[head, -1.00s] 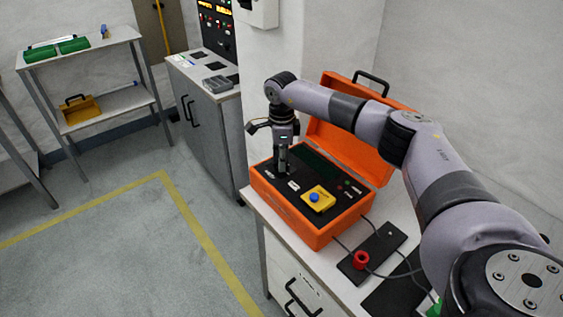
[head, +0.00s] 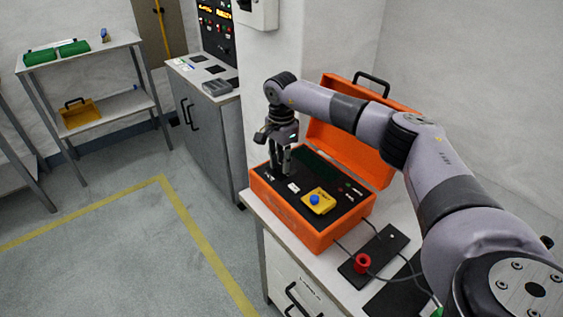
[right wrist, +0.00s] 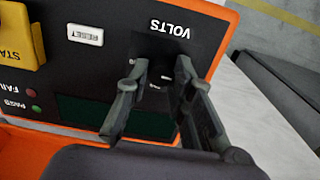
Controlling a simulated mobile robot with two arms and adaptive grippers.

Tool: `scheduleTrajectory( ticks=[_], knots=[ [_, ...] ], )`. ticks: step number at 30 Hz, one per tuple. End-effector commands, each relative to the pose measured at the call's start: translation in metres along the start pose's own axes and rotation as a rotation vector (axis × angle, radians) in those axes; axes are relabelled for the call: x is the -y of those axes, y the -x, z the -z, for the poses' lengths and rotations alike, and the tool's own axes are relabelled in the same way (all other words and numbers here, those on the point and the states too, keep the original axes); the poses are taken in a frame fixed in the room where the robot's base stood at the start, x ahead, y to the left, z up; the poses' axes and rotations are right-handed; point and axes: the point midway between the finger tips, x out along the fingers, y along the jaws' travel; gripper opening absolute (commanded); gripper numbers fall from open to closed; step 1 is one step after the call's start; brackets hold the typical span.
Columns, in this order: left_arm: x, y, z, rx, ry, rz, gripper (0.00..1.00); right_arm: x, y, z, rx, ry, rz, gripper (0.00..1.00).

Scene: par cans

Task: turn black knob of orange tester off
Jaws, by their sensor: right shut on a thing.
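The orange tester (head: 292,214) stands open on the white-topped bench, its lid leaning back. Its dark panel carries a yellow block with a blue button (head: 314,199). My right gripper (head: 281,172) reaches straight down to the panel's far left part. In the right wrist view its two fingers (right wrist: 163,72) stand on either side of the black knob (right wrist: 159,80), below the VOLTS label, and are shut on it. The knob is dark on dark and partly hidden by the fingers, so its pointer setting is hard to read. My left gripper is not in view.
The tester's raised lid (head: 345,146) stands close behind my right arm. A black plate with a red part (head: 362,263) lies on the bench in front right, with cables. A grey cabinet (head: 205,125) and a shelf (head: 85,62) stand to the left; the floor between is clear.

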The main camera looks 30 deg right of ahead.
Motion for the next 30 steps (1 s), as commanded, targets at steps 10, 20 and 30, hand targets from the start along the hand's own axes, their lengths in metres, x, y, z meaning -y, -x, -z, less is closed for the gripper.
scheduleTrajectory(
  ticks=[10, 20, 30],
  knots=[
    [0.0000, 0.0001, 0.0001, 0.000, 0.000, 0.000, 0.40, 0.0016, 0.0023, 0.0006, -0.001, 0.006, 0.007, 0.00],
    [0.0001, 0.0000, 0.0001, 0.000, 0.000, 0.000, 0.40, 0.0009, 0.0012, 0.0003, -0.001, 0.005, 0.003, 0.40],
    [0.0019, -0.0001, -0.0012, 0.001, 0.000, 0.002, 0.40, 0.0005, 0.0013, 0.0000, -0.001, 0.005, 0.002, 0.43]
  ],
)
